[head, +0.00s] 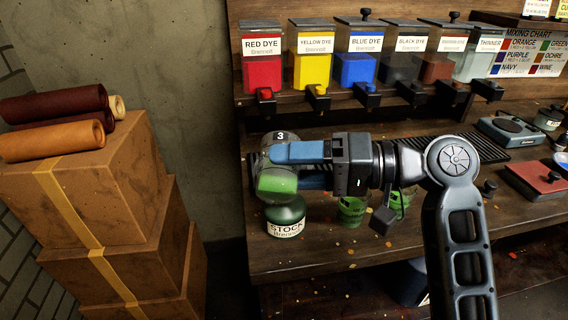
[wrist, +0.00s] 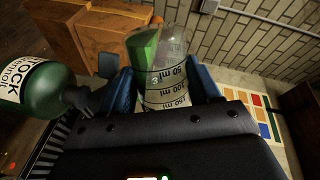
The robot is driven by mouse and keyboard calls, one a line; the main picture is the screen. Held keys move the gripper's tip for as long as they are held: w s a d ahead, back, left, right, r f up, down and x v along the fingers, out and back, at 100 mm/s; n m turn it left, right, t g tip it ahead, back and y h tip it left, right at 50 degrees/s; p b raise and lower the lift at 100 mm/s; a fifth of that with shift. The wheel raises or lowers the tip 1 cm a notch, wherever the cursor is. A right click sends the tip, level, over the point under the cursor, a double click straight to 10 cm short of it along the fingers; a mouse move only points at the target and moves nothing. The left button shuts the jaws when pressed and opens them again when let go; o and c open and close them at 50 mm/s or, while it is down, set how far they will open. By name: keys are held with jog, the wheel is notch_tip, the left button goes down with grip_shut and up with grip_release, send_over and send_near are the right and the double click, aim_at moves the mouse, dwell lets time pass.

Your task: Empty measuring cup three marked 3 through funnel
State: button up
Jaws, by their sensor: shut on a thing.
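My gripper (head: 290,165) has blue fingers shut on a clear measuring cup marked 3 (head: 268,160), held above the bench's left part. In the wrist view the cup (wrist: 172,75) sits between both fingers (wrist: 168,95), with ml marks and green liquid (wrist: 143,47) to one side. The cup looks tilted; in the head view green (head: 276,180) shows low in it.
Two green cups (head: 351,210) (head: 402,198) stand on the bench right of the bottle, partly behind my arm. Dye dispensers (head: 312,62) line the back shelf. A scale (head: 510,132) stands at the right. Boxes (head: 95,180) with leather rolls stand at the left.

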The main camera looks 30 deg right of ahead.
jog(key=shift+w+d+r+m+p, duration=0.55)
jog(key=shift+m+p, duration=0.25)
jog(key=shift+p, duration=1.2)
dwell(0.3)
jog(key=shift+w+r+m+g+p, duration=0.25)
jog(key=shift+m+p, duration=0.55)
jog(key=shift+p, duration=1.1)
dwell(0.3)
jog(key=shift+w+f, duration=0.1)
jog(key=shift+f, duration=0.1)
dwell(0.3)
